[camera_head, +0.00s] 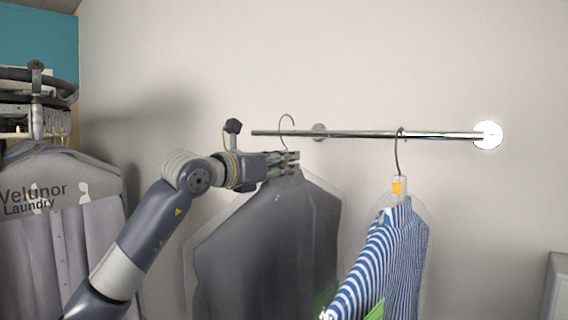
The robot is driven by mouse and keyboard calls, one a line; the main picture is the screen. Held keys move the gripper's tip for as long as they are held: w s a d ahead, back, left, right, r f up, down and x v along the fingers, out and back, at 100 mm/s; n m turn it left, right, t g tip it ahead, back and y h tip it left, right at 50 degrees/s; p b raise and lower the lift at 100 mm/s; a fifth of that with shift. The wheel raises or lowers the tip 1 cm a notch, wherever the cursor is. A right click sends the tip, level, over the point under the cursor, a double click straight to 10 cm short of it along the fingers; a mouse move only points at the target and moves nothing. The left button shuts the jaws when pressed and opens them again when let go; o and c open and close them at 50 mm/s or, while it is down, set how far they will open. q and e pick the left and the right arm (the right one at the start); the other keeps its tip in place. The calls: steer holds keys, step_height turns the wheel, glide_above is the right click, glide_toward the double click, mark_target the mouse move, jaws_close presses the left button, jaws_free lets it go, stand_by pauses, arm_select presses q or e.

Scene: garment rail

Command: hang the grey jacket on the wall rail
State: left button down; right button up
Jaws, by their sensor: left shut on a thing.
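The grey jacket (275,235), in a clear plastic cover, hangs from its hanger below the left part of the wall rail (360,134). My left gripper (296,161) is shut on the neck of the jacket's hanger, just under the hook. The hanger's hook (287,118) rises past the rail, its curved top above the bar. I cannot tell whether the hook touches or bears on the rail. My right gripper is not in view.
A blue-and-white striped shirt (385,255) in a clear cover hangs further right on the rail. A round wall mount (488,135) holds the rail's right end. Covered garments (65,235) hang on a rack at the left. A pale cabinet (556,290) stands at the lower right.

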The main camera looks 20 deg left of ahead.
arm_select(q)
steer(key=shift+f+b, duration=1.1)
steer(key=shift+b, duration=0.05)
stand_by(0.3)
steer(key=c, duration=1.4)
jaws_free()
steer(key=shift+s, duration=0.15)
steer(key=shift+f, duration=0.3)
steer(key=v, duration=1.1)
steer(key=shift+s+a+r, duration=0.1)
steer(key=shift+s+r, duration=0.15)
steer(key=shift+s, duration=0.15)
steer(key=shift+b+v, duration=1.5)
steer(key=shift+v, duration=1.4)
steer(key=b+v, duration=0.3)
steer(key=v, duration=0.4)
steer(key=shift+s+r, duration=0.1)
steer(key=shift+s, duration=0.1)
